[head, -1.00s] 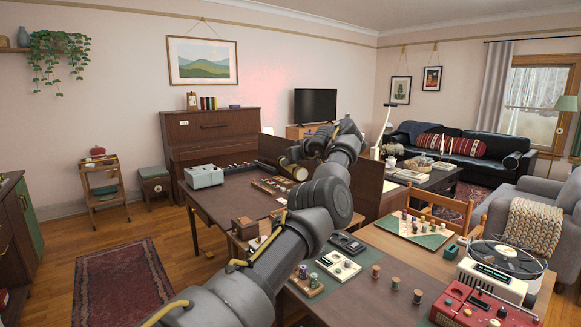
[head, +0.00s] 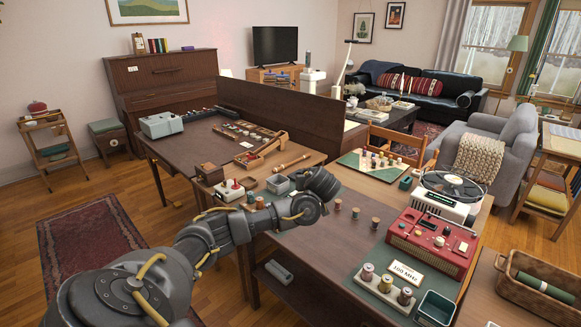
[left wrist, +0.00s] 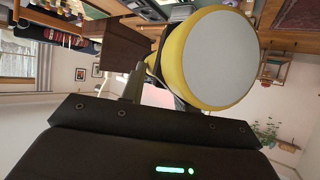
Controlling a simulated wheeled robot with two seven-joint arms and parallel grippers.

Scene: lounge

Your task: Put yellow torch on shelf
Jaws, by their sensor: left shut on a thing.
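The yellow torch (left wrist: 172,62) fills the upper middle of the left wrist view, its broad pale round face towards the camera. My left gripper (left wrist: 158,96) is shut on it; the torch hides part of the fingers. In the head view my left arm reaches in from the lower left over the desk, but its gripper and the torch cannot be made out. A wooden shelf unit (head: 546,170) with folded cloths stands at the right edge of the head view. I cannot tell whether it is the task's shelf. My right gripper is not in view.
A wicker basket (head: 540,285) stands at the right. A wooden partition (head: 290,112) rises behind the desk. Floor is open at left.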

